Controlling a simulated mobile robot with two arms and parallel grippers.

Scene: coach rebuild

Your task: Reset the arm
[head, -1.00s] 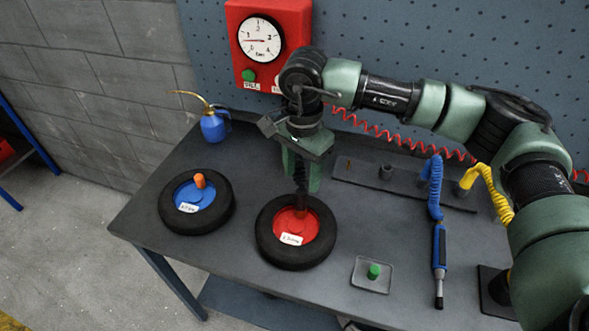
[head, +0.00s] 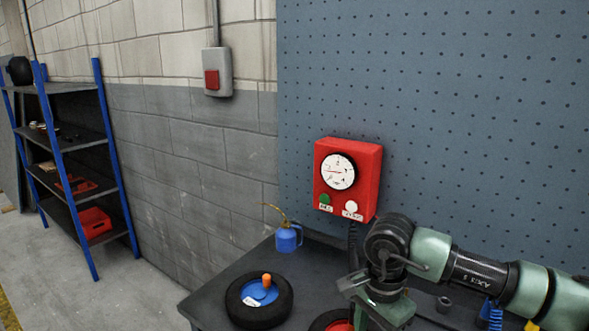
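My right arm comes in from the right in the head view, above the dark workbench (head: 218,287). Its wrist is bent downward near the red-hubbed wheel (head: 332,321), which is cut off by the bottom edge. The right gripper's fingertips are out of frame below, so its state is hidden. My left gripper is not in view. The blue-hubbed wheel (head: 247,312) with an orange cap (head: 266,280) lies flat on the bench, left of my arm.
A red gauge box (head: 367,181) with a green and a white button hangs on the pegboard (head: 450,100). A blue oil can (head: 287,240) stands at the bench's back. A grey switch box (head: 222,72) is on the block wall. A blue-framed shelf (head: 68,145) stands far left over clear floor.

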